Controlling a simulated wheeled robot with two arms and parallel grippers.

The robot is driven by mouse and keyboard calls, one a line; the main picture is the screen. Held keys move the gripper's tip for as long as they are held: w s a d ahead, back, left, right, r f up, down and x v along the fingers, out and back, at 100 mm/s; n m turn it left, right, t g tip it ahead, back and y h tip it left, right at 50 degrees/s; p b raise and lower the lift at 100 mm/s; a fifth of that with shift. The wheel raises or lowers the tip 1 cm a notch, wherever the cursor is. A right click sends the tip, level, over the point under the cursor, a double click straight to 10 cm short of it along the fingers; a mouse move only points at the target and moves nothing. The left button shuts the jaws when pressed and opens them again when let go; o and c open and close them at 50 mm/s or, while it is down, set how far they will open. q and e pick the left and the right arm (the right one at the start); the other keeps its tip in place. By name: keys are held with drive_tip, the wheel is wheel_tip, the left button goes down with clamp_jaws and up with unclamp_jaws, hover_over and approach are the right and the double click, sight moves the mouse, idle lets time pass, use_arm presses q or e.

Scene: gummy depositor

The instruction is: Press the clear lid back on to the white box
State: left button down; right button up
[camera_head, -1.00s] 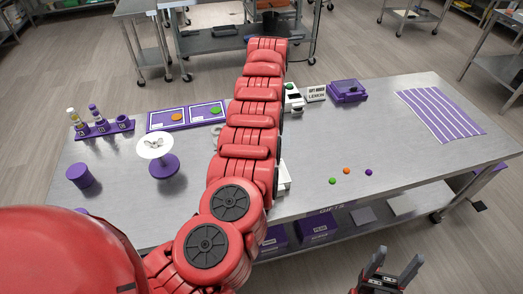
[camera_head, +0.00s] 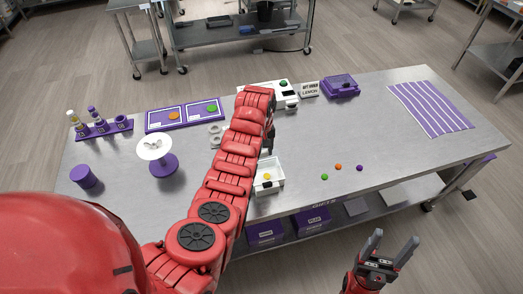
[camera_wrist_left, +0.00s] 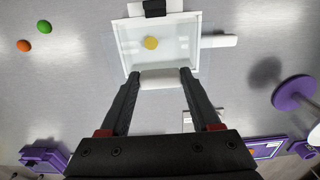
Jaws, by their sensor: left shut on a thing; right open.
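The white box (camera_head: 277,184) stands near the table's front edge, with a yellow gummy (camera_head: 267,176) inside. The left wrist view shows the box (camera_wrist_left: 196,58) from above, a black part at its far edge and the gummy (camera_wrist_left: 151,43) inside. My left gripper (camera_wrist_left: 161,76) is shut on a white bar at the near side of the box, seemingly the grip of the clear lid (camera_wrist_left: 115,50). Faint clear edges show over and beside the box; I cannot tell whether the lid touches the rim. My right gripper (camera_head: 391,244) is open and empty in front of the table.
Green (camera_head: 324,177), orange (camera_head: 338,167) and purple (camera_head: 360,168) gummies lie right of the box. A white dish on a purple stand (camera_head: 164,164) is at left. A white machine (camera_head: 292,104) and a purple case (camera_head: 340,86) stand behind. The table's middle right is clear.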

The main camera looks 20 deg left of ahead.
sight(262, 158)
use_arm(q)
drive_tip(key=shift+f+b, duration=0.45)
drive_tip(key=shift+f, duration=0.25)
drive_tip(key=shift+f+b, duration=1.55)
drive_tip(key=shift+f, duration=0.95)
drive_tip(key=shift+f, duration=0.15)
unclamp_jaws()
drive_tip(key=shift+d, duration=0.1)
